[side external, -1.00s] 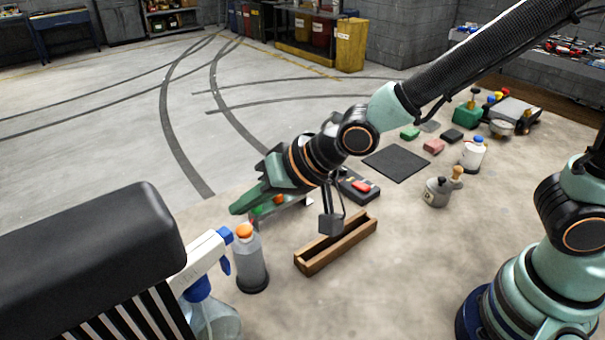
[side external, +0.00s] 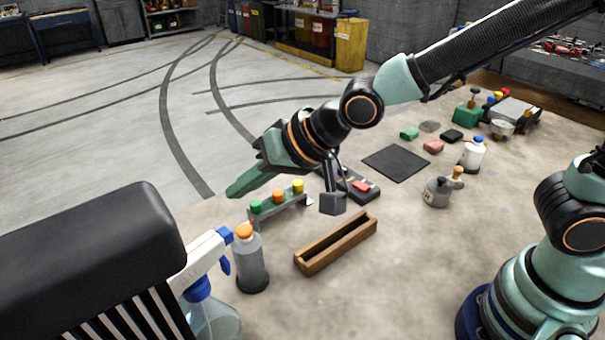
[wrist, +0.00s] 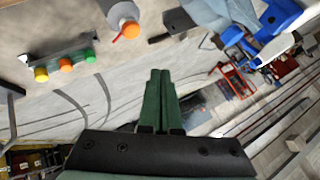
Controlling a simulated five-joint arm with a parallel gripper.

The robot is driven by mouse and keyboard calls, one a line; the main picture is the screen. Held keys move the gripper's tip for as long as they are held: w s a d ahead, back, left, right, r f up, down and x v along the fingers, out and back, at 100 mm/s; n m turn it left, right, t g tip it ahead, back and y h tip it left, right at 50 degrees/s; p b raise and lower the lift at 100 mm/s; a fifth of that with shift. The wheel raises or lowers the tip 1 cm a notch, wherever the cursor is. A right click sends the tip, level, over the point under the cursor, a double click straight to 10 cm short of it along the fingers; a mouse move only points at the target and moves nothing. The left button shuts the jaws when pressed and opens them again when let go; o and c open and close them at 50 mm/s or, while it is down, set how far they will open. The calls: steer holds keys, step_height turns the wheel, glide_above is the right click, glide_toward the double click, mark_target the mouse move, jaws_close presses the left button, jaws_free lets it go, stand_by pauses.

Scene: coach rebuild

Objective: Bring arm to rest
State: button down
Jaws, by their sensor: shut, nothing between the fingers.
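My gripper (side external: 232,190) is shut and empty, with its green fingers held together in the air above the far left part of the work surface. In the wrist view the closed fingers (wrist: 160,88) point up the picture with nothing between them. A small grey rack with green, orange and yellow round tops (side external: 278,199) stands below and to the right of the fingertips, apart from them. The rack also shows at the upper left of the wrist view (wrist: 50,58).
A grey bottle with an orange cap (side external: 251,262) and a spray bottle (side external: 205,290) stand at the front left. An open wooden tray (side external: 336,245) lies in the middle. A black mat (side external: 396,163), a grey canister (side external: 437,193) and a white bottle (side external: 473,156) are farther right.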

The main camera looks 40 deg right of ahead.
steer(key=s+d+r+h, duration=0.1)
steer(key=s+d, duration=0.1)
steer(key=d, duration=0.6)
steer(key=s+d+r+n+g+h, duration=0.1)
steer(key=s+d+h, duration=0.1)
steer(key=d, duration=0.7)
steer(key=s+d+r+g+h, duration=0.1)
steer(key=s+d, duration=0.3)
steer(key=d, duration=0.5)
steer(key=shift+s+r+n+h, duration=0.2)
steer(key=shift+r+n+h, duration=0.2)
steer(key=shift+r+h, duration=0.15)
